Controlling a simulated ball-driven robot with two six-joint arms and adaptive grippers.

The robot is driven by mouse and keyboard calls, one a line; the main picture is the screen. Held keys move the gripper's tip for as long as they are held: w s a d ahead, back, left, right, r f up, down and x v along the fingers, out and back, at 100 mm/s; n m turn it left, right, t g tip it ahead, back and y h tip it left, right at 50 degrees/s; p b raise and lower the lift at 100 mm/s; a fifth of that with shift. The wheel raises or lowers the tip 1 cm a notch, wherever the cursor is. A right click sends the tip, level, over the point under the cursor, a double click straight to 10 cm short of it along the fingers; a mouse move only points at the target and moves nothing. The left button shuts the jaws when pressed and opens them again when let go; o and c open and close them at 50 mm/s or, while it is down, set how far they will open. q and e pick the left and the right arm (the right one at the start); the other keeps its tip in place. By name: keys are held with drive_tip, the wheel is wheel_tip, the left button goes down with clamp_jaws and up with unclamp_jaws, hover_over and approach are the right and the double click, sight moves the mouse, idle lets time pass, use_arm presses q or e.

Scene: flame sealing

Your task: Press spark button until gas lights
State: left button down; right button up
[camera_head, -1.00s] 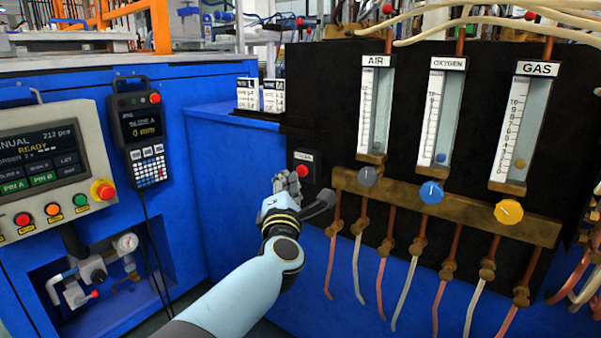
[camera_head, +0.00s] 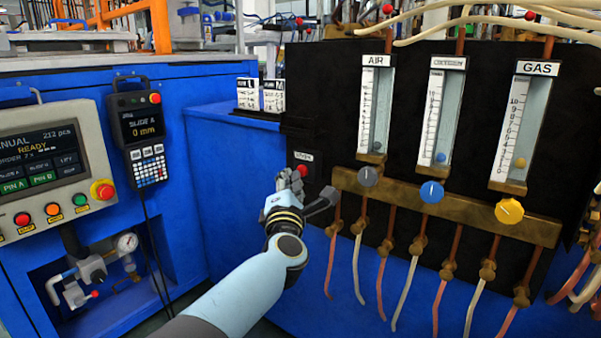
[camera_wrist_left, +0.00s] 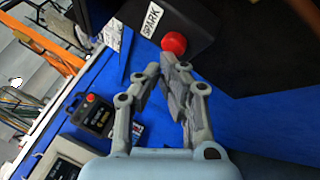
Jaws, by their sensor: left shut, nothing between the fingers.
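The red spark button (camera_head: 303,171) sits on a small black box on the dark panel, left of the gas knobs. In the left wrist view the button (camera_wrist_left: 174,43) shows beside a label reading SPARK (camera_wrist_left: 152,19). My left gripper (camera_head: 289,180) is shut and empty, with its fingertips just at the button. In the left wrist view its fingertips (camera_wrist_left: 163,66) lie just below the button; I cannot tell whether they touch it. The yellow GAS knob (camera_head: 508,211) is below the gas flow tube (camera_head: 518,125). No flame shows. My right gripper is not in view.
A grey AIR knob (camera_head: 369,176) and a blue OXYGEN knob (camera_head: 431,192) sit on the brass bar (camera_head: 455,210). Hoses hang below it. A control panel (camera_head: 50,165) and a handheld pendant (camera_head: 140,135) are at the left. Small white cards (camera_head: 261,96) stand on the blue ledge.

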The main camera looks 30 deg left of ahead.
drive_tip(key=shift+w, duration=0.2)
use_arm(q)
drive_tip(key=shift+w, duration=0.5)
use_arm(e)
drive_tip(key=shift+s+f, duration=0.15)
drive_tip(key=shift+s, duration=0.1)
use_arm(q)
drive_tip(key=shift+s, duration=0.1)
idle(0.4)
drive_tip(key=shift+s, duration=0.85)
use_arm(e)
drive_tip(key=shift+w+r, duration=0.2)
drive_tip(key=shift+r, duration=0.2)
use_arm(q)
drive_tip(key=s+p, duration=0.2)
drive_tip(key=s, duration=0.3)
drive_tip(key=shift+a, duration=0.2)
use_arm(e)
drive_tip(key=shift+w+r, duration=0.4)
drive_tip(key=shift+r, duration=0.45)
